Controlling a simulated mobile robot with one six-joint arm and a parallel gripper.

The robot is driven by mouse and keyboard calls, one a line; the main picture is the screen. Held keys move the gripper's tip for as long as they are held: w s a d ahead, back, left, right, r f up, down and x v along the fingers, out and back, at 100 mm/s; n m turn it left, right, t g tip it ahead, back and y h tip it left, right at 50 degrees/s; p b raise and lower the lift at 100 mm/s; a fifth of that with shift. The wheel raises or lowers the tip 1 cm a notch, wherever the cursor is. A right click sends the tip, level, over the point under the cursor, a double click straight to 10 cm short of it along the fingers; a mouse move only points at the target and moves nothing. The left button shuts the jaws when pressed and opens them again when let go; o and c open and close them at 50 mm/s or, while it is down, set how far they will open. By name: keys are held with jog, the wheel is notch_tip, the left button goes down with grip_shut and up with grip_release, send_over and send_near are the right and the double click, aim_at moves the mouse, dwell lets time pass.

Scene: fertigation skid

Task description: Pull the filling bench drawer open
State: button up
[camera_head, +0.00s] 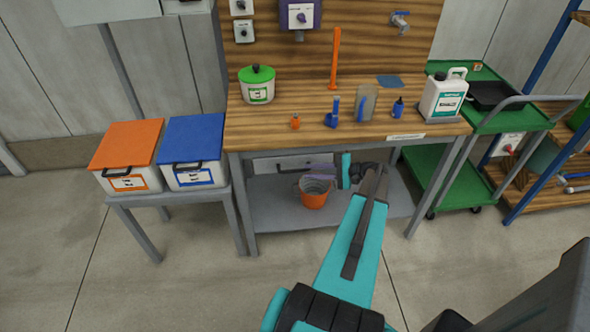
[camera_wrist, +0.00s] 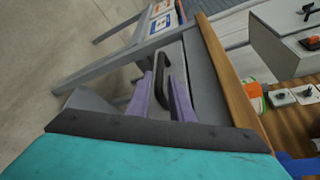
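The filling bench (camera_head: 262,128) has a wooden top and a grey frame. Its grey drawer front (camera_head: 273,164) sits under the top and looks shut. In the wrist view the drawer front (camera_wrist: 203,80) lies beside the wooden edge, with a dark bar handle (camera_wrist: 164,68) standing out from it. My gripper (camera_head: 322,168) is in front of the drawer, under the bench's front edge. In the wrist view its two purple fingers (camera_wrist: 162,78) are apart, with the near part of the handle between them. Whether either finger touches it I cannot tell. My gripper hides part of the drawer front in the head view.
An orange bucket (camera_head: 314,192) stands on the lower shelf below my gripper. A side table with an orange-lidded box (camera_head: 127,148) and a blue-lidded box (camera_head: 192,146) is at left. A green cart (camera_head: 430,170) is close at right. The floor in front is clear.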

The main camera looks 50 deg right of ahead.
aim_at(300, 171)
jog(key=shift+p+x, duration=1)
jog(key=shift+x, duration=2.6)
grip_shut()
